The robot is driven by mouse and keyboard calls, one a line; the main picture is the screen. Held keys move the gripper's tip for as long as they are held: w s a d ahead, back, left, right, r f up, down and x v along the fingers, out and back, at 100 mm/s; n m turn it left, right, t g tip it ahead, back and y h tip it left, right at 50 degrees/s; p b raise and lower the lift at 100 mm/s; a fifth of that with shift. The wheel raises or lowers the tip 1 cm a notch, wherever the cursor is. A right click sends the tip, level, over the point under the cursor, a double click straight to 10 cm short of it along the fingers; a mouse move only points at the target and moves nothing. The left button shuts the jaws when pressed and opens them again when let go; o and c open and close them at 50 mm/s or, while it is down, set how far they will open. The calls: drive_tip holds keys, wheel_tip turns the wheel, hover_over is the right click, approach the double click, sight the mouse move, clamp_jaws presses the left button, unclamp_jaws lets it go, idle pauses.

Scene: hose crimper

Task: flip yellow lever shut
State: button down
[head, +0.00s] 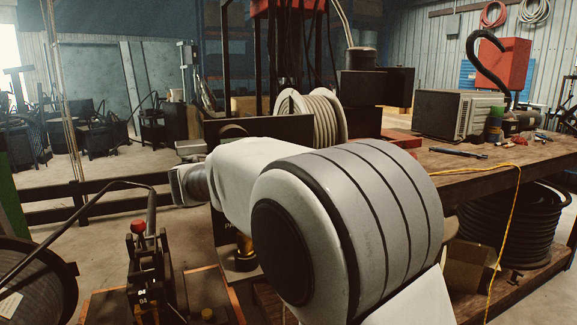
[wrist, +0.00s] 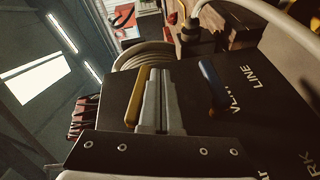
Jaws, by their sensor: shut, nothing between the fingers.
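The yellow lever (wrist: 138,96) is a slim bar on a black panel (wrist: 262,97) in the wrist view. It stands just left of my gripper (wrist: 162,72), running along its fingers. The grey fingers are shut together with nothing between them. They are close beside the lever; I cannot tell whether they touch it. A blue lever (wrist: 213,84) sits to the right of the fingers, by white lettering that includes "LINE". In the head view my arm covers the middle, and I cannot make out the yellow lever or the fingertips there.
A coiled hose (wrist: 162,53) lies beyond the levers in the wrist view. In the head view a wooden workbench (head: 460,168) with tools stands at right, a hose reel (head: 318,112) behind my arm, and a red-knobbed machine (head: 146,265) at lower left. Open floor shows at left.

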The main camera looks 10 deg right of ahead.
drive_tip(key=shift+a, duration=0.1)
idle(0.7)
drive_tip(key=p+v, duration=0.3)
drive_tip(key=v, duration=1.4)
drive_tip(key=shift+s, duration=0.2)
drive_tip(key=shift+a, duration=0.1)
